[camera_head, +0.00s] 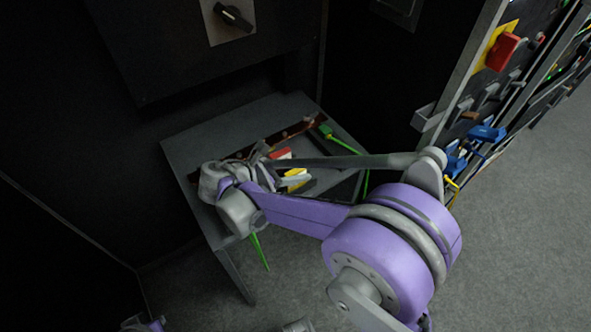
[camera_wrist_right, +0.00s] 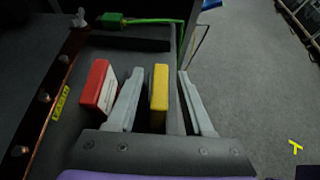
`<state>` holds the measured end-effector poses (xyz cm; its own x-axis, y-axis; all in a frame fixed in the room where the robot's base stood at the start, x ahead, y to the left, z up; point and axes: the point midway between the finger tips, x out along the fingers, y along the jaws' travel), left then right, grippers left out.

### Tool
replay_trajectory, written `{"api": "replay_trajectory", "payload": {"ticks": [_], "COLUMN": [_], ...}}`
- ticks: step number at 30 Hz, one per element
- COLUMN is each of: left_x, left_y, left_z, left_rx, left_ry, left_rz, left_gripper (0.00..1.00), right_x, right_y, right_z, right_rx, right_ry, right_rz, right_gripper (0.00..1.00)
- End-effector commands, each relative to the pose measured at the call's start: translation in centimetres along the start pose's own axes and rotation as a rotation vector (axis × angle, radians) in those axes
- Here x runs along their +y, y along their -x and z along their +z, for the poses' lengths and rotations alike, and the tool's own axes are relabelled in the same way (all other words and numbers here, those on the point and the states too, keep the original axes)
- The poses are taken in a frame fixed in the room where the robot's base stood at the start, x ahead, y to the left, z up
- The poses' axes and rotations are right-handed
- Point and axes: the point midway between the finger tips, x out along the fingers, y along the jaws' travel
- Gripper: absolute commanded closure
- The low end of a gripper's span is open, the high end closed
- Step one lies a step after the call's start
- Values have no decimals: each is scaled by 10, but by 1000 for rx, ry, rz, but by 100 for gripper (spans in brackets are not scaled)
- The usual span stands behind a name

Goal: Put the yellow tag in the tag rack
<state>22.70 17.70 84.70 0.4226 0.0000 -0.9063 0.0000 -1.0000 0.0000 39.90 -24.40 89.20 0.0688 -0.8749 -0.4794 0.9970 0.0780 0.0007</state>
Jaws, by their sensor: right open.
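The yellow tag (camera_wrist_right: 159,88) stands on edge in the right wrist view, beside a red-and-white tag (camera_wrist_right: 98,86). My right gripper (camera_wrist_right: 160,76) is open, with one grey finger on each side of the yellow tag. The left finger lies between the two tags. A dark gap shows between the yellow tag and the right finger; contact on the left is unclear. In the head view, the yellow tag (camera_head: 296,173) and red tag (camera_head: 280,154) are partly hidden by my right arm. I cannot make out for certain which part is the tag rack. My left gripper is not clearly seen.
A grey shelf (camera_head: 185,143) carries a copper bar (camera_head: 232,147) with bolts and a green connector (camera_head: 326,131) with a green cable. A yellow label (camera_wrist_right: 60,103) lies beside the bar. A dark cabinet rises behind; a panel (camera_head: 478,80) with tools stands right.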

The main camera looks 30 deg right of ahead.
Motion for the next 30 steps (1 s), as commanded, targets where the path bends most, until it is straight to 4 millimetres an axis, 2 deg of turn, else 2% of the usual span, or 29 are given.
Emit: {"api": "replay_trajectory", "payload": {"ticks": [3, 7, 15, 21, 26, 30], "left_x": [0, 0, 0, 0, 0, 0], "left_y": [2, 2, 3, 4, 4, 4], "left_z": [-1, -1, -2, -2, -2, -2], "left_rx": [1, 1, 1, 1, 1, 1], "left_ry": [0, 0, 0, 0, 0, 0], "left_rz": [0, 0, 0, 0, 0, 0], "left_gripper": [100, 100, 100, 100, 100, 100], "right_x": [0, 1, 1, 0, -2, -21], "right_y": [2, 19, 77, 109, 116, 94], "right_z": [2, 1, 1, 1, 2, 4], "right_rx": [0, 1, 1, 0, 13, 129], "right_ry": [0, 2, 2, 1, -13, -132], "right_rz": [1, 3, 5, 2, 0, -7], "right_gripper": [48, 48, 48, 48, 48, 48]}}
